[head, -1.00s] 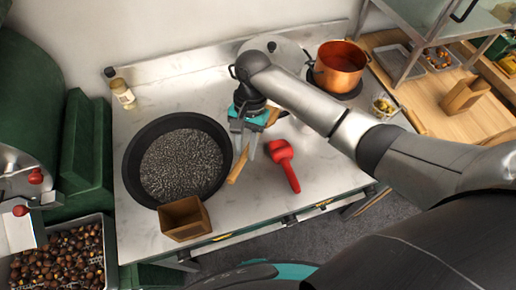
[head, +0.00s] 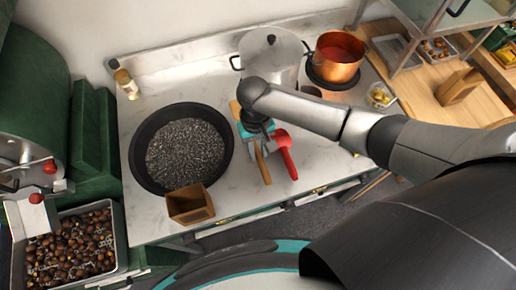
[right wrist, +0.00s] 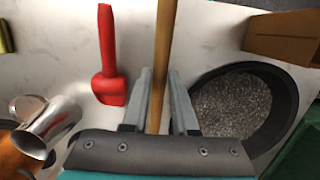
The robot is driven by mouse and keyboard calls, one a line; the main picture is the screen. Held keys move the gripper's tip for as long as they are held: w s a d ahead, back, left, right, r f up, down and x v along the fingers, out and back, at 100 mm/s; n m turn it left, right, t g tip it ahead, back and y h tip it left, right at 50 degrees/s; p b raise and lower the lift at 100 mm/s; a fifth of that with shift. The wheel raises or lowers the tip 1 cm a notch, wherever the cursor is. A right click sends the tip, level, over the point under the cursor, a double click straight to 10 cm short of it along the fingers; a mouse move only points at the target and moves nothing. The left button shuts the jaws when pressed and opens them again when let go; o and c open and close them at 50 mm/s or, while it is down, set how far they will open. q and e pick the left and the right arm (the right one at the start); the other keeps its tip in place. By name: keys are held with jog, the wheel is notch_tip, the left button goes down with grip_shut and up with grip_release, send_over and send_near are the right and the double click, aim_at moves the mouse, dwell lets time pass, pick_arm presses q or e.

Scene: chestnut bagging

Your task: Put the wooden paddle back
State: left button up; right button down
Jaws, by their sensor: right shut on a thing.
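The wooden paddle (head: 263,167) is in my right gripper (head: 258,146). In the head view its handle points toward the front edge of the steel worktop, and more wood shows behind the gripper. In the right wrist view the paddle's shaft (right wrist: 163,50) passes between the two fingers of the right gripper (right wrist: 158,95), which are shut on it. The far end is hidden by the gripper body. The paddle is just left of a red tool (head: 286,155) and right of the black pan. I cannot tell whether it touches the worktop. My left gripper is not in view.
The black pan (head: 136,165) holds dark pebbly material, with a wooden box (head: 190,206) at its front rim. A steel pot (head: 271,55) and a copper pot (head: 338,60) stand behind. A bottle (head: 126,84) is back left. A chestnut bin (head: 114,240) is front left.

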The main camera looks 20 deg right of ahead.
notch_tip(320, 180, down, 5)
jog(key=b, duration=0.5)
jog(key=shift+f, duration=0.7)
jog(key=shift+f, duration=0.2)
jog(key=c, duration=0.6)
grip_release()
notch_tip(320, 180, up, 15)
jog(key=w+p, duration=0.1)
jog(key=w, duration=0.1)
